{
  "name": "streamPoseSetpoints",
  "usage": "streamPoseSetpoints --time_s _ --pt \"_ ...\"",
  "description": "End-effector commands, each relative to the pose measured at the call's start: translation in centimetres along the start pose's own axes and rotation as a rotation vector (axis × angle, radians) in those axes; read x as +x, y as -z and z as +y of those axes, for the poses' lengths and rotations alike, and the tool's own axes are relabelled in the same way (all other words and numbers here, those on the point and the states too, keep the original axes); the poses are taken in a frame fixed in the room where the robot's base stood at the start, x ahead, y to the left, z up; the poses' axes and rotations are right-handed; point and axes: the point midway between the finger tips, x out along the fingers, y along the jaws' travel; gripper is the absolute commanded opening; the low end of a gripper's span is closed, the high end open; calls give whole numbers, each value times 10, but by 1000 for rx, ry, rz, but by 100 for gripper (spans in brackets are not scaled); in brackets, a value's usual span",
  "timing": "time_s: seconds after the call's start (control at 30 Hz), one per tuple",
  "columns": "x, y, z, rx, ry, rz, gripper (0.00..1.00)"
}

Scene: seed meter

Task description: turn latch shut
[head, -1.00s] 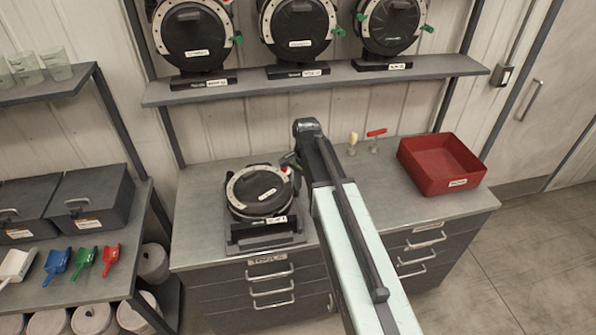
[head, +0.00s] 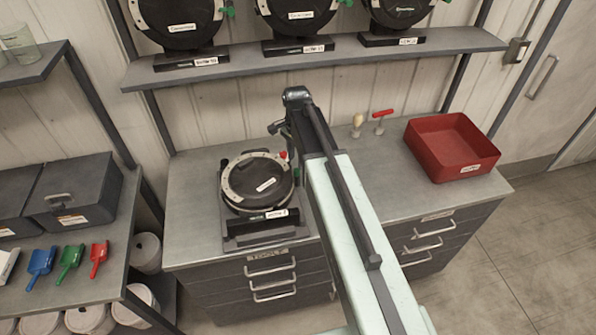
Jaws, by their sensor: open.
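A seed meter (head: 258,183), a round black housing with a pale rim and a white label, sits tilted back on a black stand on the bench. A small red latch piece (head: 283,155) shows at its upper right rim. The right side of the meter is partly hidden by my arm.
A red tray (head: 450,148) stands at the bench's right. A red-handled tool (head: 381,120) and a pale-handled one (head: 357,124) stand behind my arm. The shelf (head: 320,63) above holds more meters. Scoops and grey boxes (head: 75,195) are at the left.

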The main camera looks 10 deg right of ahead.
Motion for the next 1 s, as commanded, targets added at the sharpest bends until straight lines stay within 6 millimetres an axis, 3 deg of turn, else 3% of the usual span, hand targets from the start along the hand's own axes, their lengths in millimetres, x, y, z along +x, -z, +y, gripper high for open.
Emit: streamPoseSetpoints --time_s 0.03,0.2,0.53,0.57,0.7,1.0 --pt "19 1 0 1 0 0 43" --pt "46 2 1 2 0 0 43" --pt "50 2 1 3 0 0 43" --pt "50 2 1 3 0 0 40" --pt "50 2 1 3 0 0 1" --pt "50 3 1 -12 0 0 0"
